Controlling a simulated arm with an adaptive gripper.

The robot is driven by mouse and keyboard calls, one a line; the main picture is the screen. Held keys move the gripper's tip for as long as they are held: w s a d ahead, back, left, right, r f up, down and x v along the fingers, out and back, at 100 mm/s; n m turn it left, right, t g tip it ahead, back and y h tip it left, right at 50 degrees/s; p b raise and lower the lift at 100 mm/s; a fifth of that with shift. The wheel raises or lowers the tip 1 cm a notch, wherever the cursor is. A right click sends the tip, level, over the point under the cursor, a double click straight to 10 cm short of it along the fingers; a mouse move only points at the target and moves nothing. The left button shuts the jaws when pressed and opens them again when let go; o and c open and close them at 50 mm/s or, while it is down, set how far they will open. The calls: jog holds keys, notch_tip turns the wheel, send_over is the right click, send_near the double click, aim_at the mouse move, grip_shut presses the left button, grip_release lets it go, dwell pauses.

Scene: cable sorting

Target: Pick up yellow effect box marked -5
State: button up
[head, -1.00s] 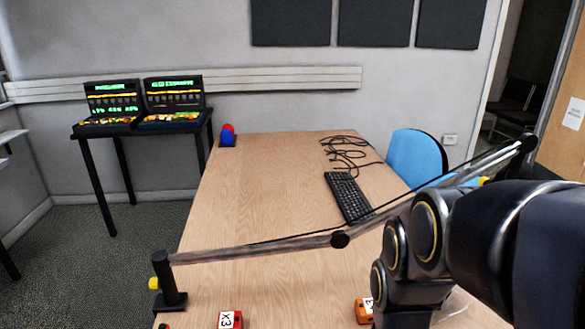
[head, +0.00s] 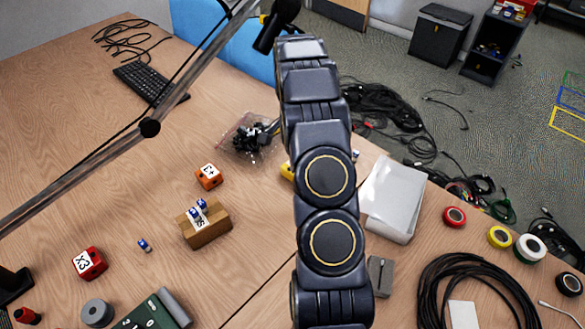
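A small yellow object (head: 287,171) shows at the left edge of my arm, on the table to the right of the orange box. Most of it is hidden behind my arm, so no marking on it can be read. An orange box marked +3 (head: 209,176) and a red box marked X3 (head: 90,263) lie on the table to the left. My arm rises through the middle of the picture. My gripper cannot be made out, so its state does not show.
A lamp arm (head: 149,127) crosses the upper left. A bag of black parts (head: 250,138), a cardboard box (head: 204,223) and a keyboard (head: 150,84) lie left of my arm. A white case (head: 393,199), tape rolls (head: 455,216) and coiled cable (head: 427,293) lie right.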

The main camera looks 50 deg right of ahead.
jog(key=shift+s+d+f, duration=0.1)
jog(key=shift+d+f, duration=0.4)
jog(key=shift+f, duration=0.35)
jog(key=f, duration=0.7)
jog(key=shift+s, duration=0.2)
jog(key=shift+c, duration=0.3)
jog(key=c, duration=1.2)
